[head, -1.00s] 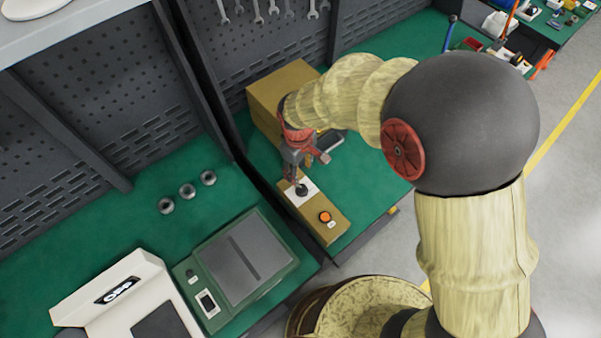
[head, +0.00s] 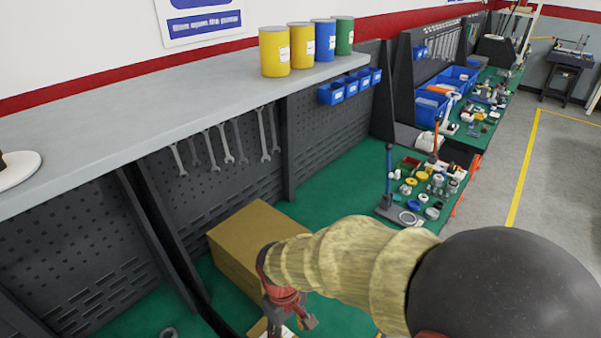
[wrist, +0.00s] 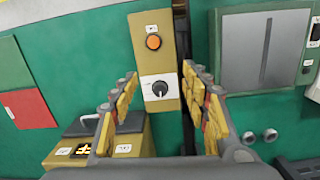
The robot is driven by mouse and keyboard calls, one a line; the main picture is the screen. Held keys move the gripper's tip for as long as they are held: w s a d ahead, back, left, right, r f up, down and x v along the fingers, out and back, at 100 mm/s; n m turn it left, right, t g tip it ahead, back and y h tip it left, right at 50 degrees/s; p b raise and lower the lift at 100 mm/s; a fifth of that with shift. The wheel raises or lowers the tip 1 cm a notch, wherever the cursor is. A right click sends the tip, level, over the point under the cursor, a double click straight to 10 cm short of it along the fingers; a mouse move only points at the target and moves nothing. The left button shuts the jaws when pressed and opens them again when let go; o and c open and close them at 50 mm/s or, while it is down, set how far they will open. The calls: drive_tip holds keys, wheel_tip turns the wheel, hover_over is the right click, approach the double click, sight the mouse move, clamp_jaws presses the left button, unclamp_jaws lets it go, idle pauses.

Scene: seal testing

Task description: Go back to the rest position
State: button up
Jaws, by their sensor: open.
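My gripper (wrist: 155,110) is open and empty in the wrist view, with its two yellow-padded fingers apart. Between and beyond the fingertips is a tan control box with an orange button (wrist: 153,42) and a black knob (wrist: 159,89) on a white plate. My gripper also shows low in the head view (head: 290,318), beside a large tan box (head: 258,228). The control box is mostly cut off by the bottom edge there.
A grey-panelled device (wrist: 264,50) and metal rings (wrist: 259,136) are on the green bench in the wrist view. In the head view, a shelf (head: 150,108) carries yellow, blue and green cans. Several small parts lie on the bench at the right.

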drive_tip(key=s+d+r+m+t+b, duration=0.3)
drive_tip(key=s+d+r+m, duration=0.1)
drive_tip(key=d+r, duration=0.4)
drive_tip(key=s+d+r+m+t+b, duration=0.3)
drive_tip(key=d+r, duration=0.5)
drive_tip(key=d, duration=0.5)
drive_tip(key=shift+s+d+m+y+b, duration=0.35)
drive_tip(key=shift+s+m, duration=0.1)
drive_tip(key=shift+m, duration=0.45)
drive_tip(key=shift+c, duration=1)
